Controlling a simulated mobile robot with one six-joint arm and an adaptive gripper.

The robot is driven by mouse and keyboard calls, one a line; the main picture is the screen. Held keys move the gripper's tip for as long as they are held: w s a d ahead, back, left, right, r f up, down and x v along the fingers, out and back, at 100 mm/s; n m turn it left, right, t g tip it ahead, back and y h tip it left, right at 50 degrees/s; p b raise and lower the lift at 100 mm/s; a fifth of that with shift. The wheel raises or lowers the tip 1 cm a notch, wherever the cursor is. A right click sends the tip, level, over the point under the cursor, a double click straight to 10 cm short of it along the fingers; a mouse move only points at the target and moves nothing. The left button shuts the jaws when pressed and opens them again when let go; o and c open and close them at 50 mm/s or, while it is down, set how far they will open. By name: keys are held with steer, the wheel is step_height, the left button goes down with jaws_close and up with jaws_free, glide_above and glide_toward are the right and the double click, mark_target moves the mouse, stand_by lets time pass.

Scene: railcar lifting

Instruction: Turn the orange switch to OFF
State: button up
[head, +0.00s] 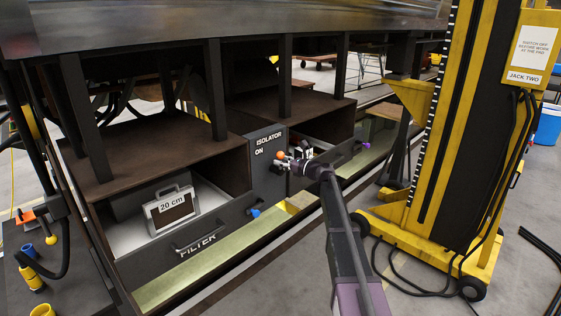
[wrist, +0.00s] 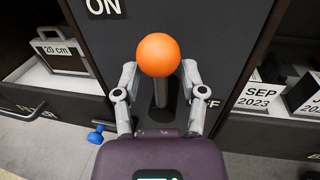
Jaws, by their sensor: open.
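The orange switch is a lever with an orange ball knob (wrist: 158,55) on a dark stalk, mounted on a grey isolator panel (head: 262,172). The ON label (wrist: 102,6) is above the knob; the OFF label (wrist: 205,91) is below it, largely hidden behind my gripper. In the head view the orange knob (head: 280,155) is small, just at my gripper's tip (head: 289,160). My gripper (wrist: 159,72) is open, with one finger on each side of the knob and stalk. I cannot tell whether either finger touches them.
An open FILTER drawer (head: 200,243) holding a case marked 20 cm (head: 172,208) is left of the panel, with a blue knob (head: 255,212) near its corner. Another open drawer (head: 335,158) is right. A yellow jack (head: 470,130) stands right of my arm.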

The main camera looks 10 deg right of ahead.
steer(key=shift+w+a, duration=0.25)
jaws_close()
steer(key=shift+w, duration=0.1)
steer(key=shift+a, duration=0.1)
stand_by(0.3)
